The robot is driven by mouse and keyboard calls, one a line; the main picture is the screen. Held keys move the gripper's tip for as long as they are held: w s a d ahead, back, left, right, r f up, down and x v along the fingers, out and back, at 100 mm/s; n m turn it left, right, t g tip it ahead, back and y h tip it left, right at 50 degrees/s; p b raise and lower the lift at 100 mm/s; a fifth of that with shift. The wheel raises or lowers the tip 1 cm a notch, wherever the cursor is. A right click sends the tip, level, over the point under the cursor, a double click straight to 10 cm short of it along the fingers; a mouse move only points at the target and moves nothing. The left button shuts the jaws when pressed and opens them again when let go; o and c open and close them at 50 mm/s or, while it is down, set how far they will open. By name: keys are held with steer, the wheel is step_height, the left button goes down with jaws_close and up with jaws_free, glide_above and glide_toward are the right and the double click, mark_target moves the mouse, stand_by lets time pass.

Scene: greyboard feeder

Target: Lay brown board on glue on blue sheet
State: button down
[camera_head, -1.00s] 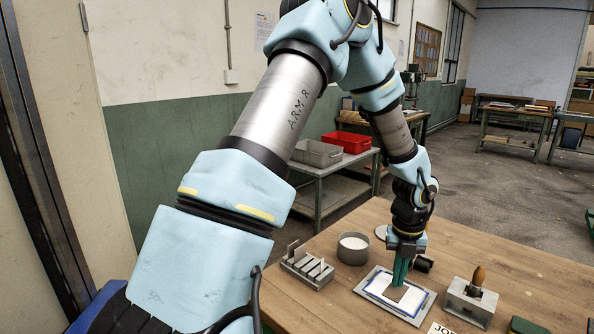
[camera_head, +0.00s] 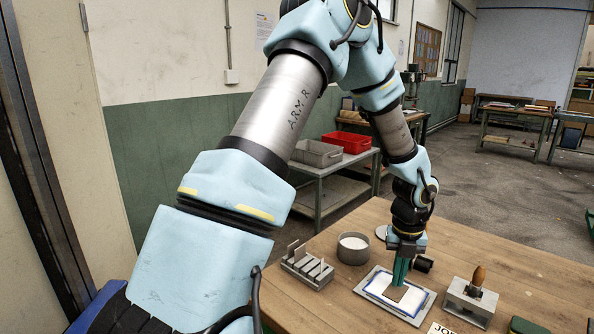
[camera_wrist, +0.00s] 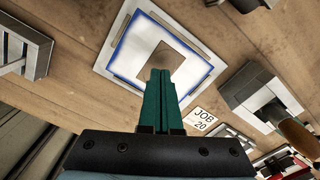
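The brown board (camera_head: 394,293) is a small square plate over the white middle of the blue-bordered sheet (camera_head: 376,284). In the wrist view the brown board (camera_wrist: 171,56) lies inside the sheet's blue border (camera_wrist: 122,53). My gripper (camera_head: 399,281) points down at the board with its green fingers close together. In the wrist view the fingertips (camera_wrist: 160,73) meet the board's near edge and appear shut on it. They hide part of that edge. Whether the board lies fully flat, and any glue beneath it, I cannot tell.
The sheet rests on a grey plate (camera_head: 358,289). A slotted metal rack (camera_head: 299,268) and a round tin (camera_head: 353,258) stand left of it. A metal block with a wooden handle (camera_head: 479,276) stands right. A JOB 20 card (camera_wrist: 204,120) lies close by.

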steer(key=shift+f+b, duration=0.4)
steer(key=shift+f, duration=0.4)
steer(key=shift+r, duration=0.1)
stand_by(0.8)
step_height(320, 180, up, 7)
steer(key=p, duration=0.7)
stand_by(0.9)
steer(key=s+a+r+m, duration=0.1)
steer(key=a+r+m, duration=0.3)
steer(key=a+m, duration=0.6)
steer(key=s+a+r+m+t, duration=0.1)
steer(key=a+r+m, duration=0.3)
steer(key=a+m, duration=0.6)
steer(key=s+a+r+m, duration=0.2)
steer(key=a+r+m, duration=0.2)
steer(key=a+m, duration=0.6)
steer(key=m, duration=0.4)
steer(key=shift+r+t, duration=0.25)
steer(key=shift+t, duration=0.05)
